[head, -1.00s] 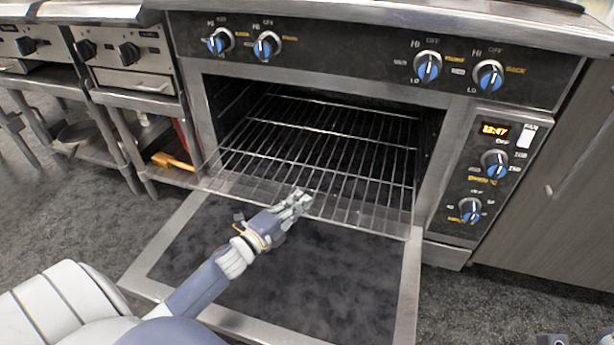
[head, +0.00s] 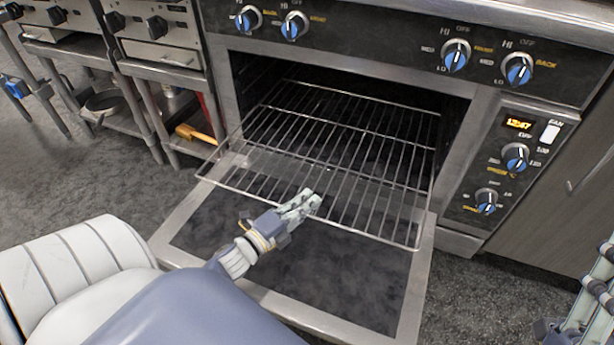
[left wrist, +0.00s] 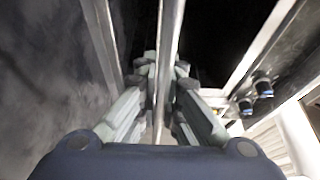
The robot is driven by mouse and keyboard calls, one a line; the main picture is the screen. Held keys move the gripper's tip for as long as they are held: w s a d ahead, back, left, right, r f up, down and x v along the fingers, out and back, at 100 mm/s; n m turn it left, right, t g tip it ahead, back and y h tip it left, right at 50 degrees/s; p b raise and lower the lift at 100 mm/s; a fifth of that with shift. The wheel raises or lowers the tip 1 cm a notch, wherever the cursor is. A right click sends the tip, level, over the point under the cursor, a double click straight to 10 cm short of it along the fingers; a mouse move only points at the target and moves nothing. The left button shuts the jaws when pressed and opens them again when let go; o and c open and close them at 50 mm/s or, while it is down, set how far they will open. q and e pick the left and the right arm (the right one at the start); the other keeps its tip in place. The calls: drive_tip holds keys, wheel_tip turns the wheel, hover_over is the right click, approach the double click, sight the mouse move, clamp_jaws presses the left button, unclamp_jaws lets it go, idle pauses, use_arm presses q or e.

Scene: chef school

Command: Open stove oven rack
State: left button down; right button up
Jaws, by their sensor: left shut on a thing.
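The wire oven rack (head: 345,150) is partly slid out of the stove oven (head: 450,125), its front edge over the lowered oven door (head: 290,290). My left gripper (head: 308,200) is shut on the front of the rack, near its middle. In the left wrist view, a metal bar of the rack (left wrist: 168,60) runs between the fingers of my left gripper (left wrist: 165,75). The back of the rack is still inside the dark oven. Part of my right arm shows at the lower right of the head view, but its fingertips cannot be made out.
The oven door lies flat below the rack. Blue-marked knobs (head: 455,57) and a lit clock (head: 519,124) are on the stove front. Metal stands with pots (head: 105,102) are at the left. Dark floor is free to the left and right.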

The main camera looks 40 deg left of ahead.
use_arm(q)
drive_tip(key=c, duration=1.8)
unclamp_jaws()
drive_tip(key=shift+o, duration=0.2)
drive_tip(key=s+a, duration=0.1)
drive_tip(key=s, duration=1.1)
drive_tip(key=shift+a, duration=0.35)
